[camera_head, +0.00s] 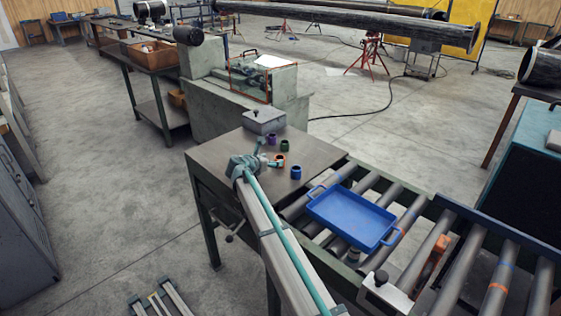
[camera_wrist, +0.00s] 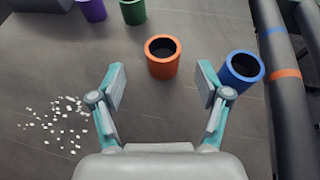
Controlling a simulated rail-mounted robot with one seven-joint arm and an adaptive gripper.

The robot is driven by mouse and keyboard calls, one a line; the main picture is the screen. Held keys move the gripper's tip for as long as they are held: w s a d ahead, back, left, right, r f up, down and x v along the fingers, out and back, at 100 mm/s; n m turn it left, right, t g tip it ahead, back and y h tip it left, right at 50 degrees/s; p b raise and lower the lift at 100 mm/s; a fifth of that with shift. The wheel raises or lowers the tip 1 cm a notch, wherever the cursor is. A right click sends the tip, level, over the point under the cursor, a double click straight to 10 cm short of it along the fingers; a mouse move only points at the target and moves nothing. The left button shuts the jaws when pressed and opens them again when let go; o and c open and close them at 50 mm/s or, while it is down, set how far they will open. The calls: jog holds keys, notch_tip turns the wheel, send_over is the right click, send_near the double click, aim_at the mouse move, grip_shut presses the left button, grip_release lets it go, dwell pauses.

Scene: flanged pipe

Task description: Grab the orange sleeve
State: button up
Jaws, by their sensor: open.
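The orange sleeve (camera_wrist: 162,58) is a short hollow cylinder standing upright on a dark table. In the wrist view it lies ahead of my gripper (camera_wrist: 161,85), near the line between its fingertips. My gripper is open, its two fingers spread wide with nothing between them. In the head view the orange sleeve (camera_head: 280,160) is small and partly hidden by my gripper (camera_head: 271,161). The exact gap between fingers and sleeve is hard to tell.
A blue sleeve (camera_wrist: 241,70) stands close to the right finger. A purple sleeve (camera_wrist: 92,9) and a green sleeve (camera_wrist: 133,11) stand farther back. White scraps (camera_wrist: 63,123) lie at left. A blue tray (camera_head: 350,218) rests on rollers right of the table (camera_head: 215,160).

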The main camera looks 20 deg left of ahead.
aim_at(277, 159)
jog(key=p+x, duration=0.2)
jog(key=x, duration=0.4)
jog(key=shift+s+d+f+p, duration=0.1)
jog(key=shift+f+p, duration=0.05)
jog(key=shift+p, duration=0.2)
jog(key=shift+w+d+f, duration=0.1)
jog(key=shift+w+f, duration=0.2)
jog(key=shift+c, duration=0.2)
jog(key=c, duration=1.4)
